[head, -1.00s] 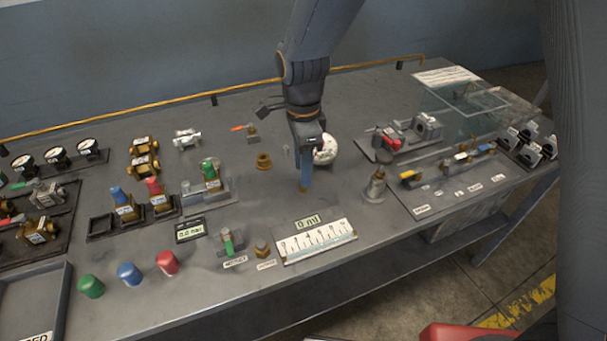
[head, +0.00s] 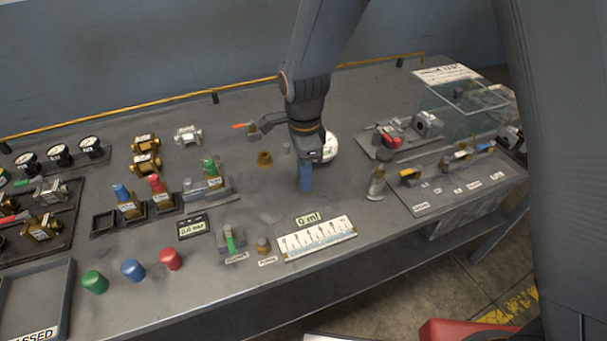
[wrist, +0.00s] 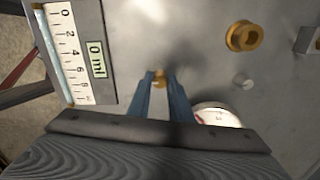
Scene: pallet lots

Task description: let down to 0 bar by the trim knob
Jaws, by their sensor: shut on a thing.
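My gripper (head: 305,184) points down at the middle of the bench, behind the scale plate. In the wrist view its blue fingers (wrist: 160,88) are closed on a small brass knob (wrist: 159,77). I take this for the trim knob; no label shows on it. The fingers hide it in the head view. A round white dial gauge (head: 331,147) is partly hidden behind my gripper; its edge shows in the wrist view (wrist: 216,117). A small display (head: 192,227) to the left seems to read 0.0 bar, in tiny print.
The white scale (head: 318,238) with its 0 ml display (head: 308,218) lies in front of my gripper. A brass fitting (head: 264,158) and a metal cylinder (head: 377,183) stand on either side. Coloured caps (head: 133,270) are front left. A clear case (head: 462,95) is right.

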